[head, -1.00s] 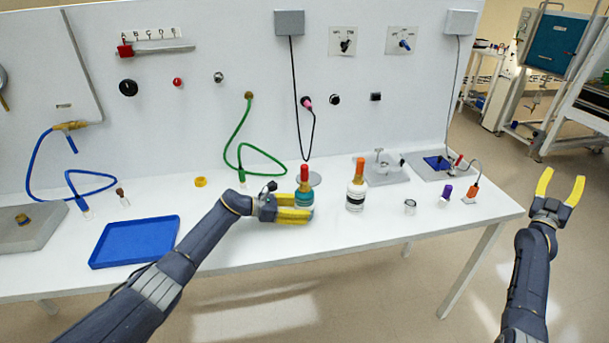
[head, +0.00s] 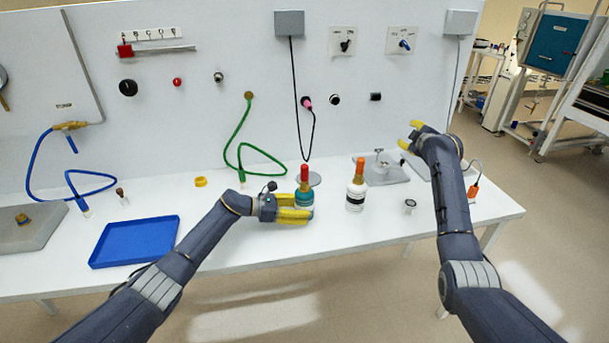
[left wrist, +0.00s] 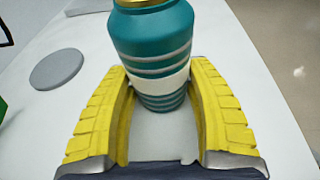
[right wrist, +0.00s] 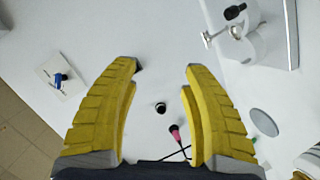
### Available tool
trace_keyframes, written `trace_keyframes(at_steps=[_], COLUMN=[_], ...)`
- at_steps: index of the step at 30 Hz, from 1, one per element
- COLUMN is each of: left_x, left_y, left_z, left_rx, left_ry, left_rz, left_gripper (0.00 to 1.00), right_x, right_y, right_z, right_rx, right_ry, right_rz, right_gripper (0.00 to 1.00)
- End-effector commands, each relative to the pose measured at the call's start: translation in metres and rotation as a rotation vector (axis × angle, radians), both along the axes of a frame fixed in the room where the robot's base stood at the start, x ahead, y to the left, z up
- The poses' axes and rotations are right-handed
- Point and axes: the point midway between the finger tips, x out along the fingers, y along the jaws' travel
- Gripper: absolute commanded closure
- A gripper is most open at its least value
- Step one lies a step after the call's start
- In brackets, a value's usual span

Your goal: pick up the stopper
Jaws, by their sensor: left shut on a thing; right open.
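A teal banded bottle (head: 304,200) with a red top (head: 305,173) stands on the white bench. My left gripper (head: 296,208) is shut around its lower body from the left. In the left wrist view the teal bottle (left wrist: 152,40) sits between the yellow fingers (left wrist: 163,95), its top cut off. A white bottle (head: 355,197) with an orange top (head: 360,168) stands to its right. I cannot tell for certain which piece is the stopper. My right gripper (head: 410,135) is open and empty above the back right of the bench; its spread fingers (right wrist: 162,72) also show in its wrist view.
A blue tray (head: 136,242) lies at the front left. A small brown-topped vial (head: 122,197), a yellow ring (head: 200,182) and a small clear jar (head: 409,206) stand on the bench. A metal stand (head: 380,166) is below the right gripper. A black cable hangs from the wall.

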Motion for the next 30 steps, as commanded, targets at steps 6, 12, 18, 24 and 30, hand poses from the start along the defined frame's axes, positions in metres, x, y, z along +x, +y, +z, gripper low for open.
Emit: trace_keyframes(at_steps=[6,12,18,24,30], left_x=[-0.001,-0.001,0.000,0.000,0.000], left_y=[0.000,0.000,0.000,0.000,0.000], left_z=[-0.001,-0.001,-0.001,-0.001,-0.001], left_rx=[0.002,0.002,0.002,0.002,0.002], left_ry=[0.002,0.002,0.002,0.002,0.002], left_rz=[-0.001,0.000,0.000,0.000,0.000], left_gripper=[0.61,0.61,0.61,0.61,0.61], right_x=[-0.006,-0.026,-0.054,-0.092,-0.133], right_y=[0.084,0.145,0.196,0.246,0.294], right_z=[0.014,0.026,0.038,0.045,0.047], right_rx=[-0.238,-0.492,-0.757,-1.015,-1.252], right_ry=[0.159,0.291,0.407,0.497,0.533], right_rz=[0.189,0.356,0.533,0.757,1.029], right_gripper=[0.53,0.53,0.53,0.53,0.53])
